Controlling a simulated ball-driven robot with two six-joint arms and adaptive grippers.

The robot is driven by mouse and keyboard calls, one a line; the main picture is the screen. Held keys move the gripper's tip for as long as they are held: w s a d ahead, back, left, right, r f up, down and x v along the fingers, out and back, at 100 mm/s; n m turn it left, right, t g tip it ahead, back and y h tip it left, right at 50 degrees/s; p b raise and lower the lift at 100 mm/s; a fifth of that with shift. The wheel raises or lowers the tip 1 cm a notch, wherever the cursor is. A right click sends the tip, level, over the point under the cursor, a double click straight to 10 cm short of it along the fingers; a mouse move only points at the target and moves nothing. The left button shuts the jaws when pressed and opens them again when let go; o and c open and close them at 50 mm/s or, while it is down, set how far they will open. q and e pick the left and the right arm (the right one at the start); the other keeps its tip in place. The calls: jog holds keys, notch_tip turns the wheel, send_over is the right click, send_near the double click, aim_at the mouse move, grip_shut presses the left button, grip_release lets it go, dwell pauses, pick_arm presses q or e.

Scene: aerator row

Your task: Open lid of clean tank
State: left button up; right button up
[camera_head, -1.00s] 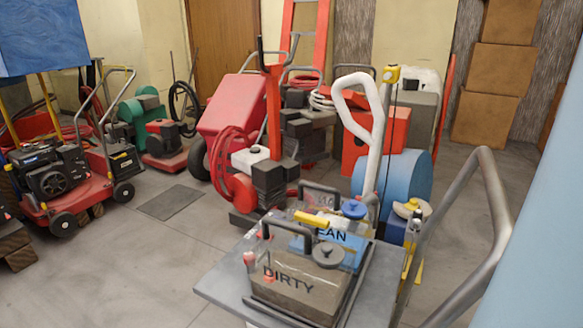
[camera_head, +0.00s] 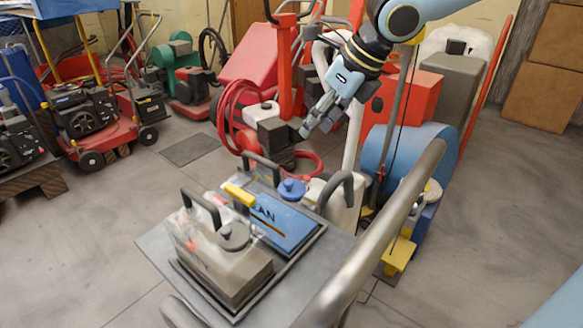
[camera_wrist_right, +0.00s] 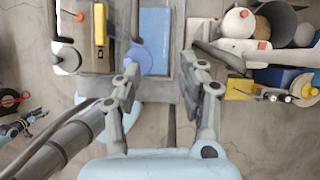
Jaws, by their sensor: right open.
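The clean tank (camera_head: 280,225) sits on the grey cart top, with blue contents and a partly readable "AN" label. Its round blue lid (camera_head: 292,188) is on top and looks shut. A yellow bar (camera_head: 240,195) lies beside the lid. My right gripper (camera_head: 316,122) is open and empty, above and behind the tank, fingers pointing down-left. In the right wrist view the fingers (camera_wrist_right: 162,66) are spread, and the blue lid (camera_wrist_right: 138,61) shows near the left fingertip. My left gripper is not in view.
The dirty tank (camera_head: 225,268) with a grey lid (camera_head: 234,235) stands beside the clean tank. The cart's thick handle (camera_head: 385,230) rises at front right. A blue drum machine (camera_head: 410,160) stands behind right. Bare floor lies left of the cart.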

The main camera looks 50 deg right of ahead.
aim_at(289, 181)
jog(key=s+a+n+g, duration=0.2)
jog(key=s+a+n, duration=0.2)
jog(key=b+x, duration=0.5)
jog(key=b, duration=0.2)
jog(key=w+b+x, duration=0.1)
jog(key=b+x, duration=0.2)
jog(key=shift+a+f, duration=0.15)
jog(key=shift+a, duration=0.3)
jog(key=shift+w+a+f+b, duration=0.15)
jog(key=shift+w+f+b, duration=0.3)
jog(key=shift+b, duration=0.35)
jog(key=shift+s, duration=0.1)
grip_shut()
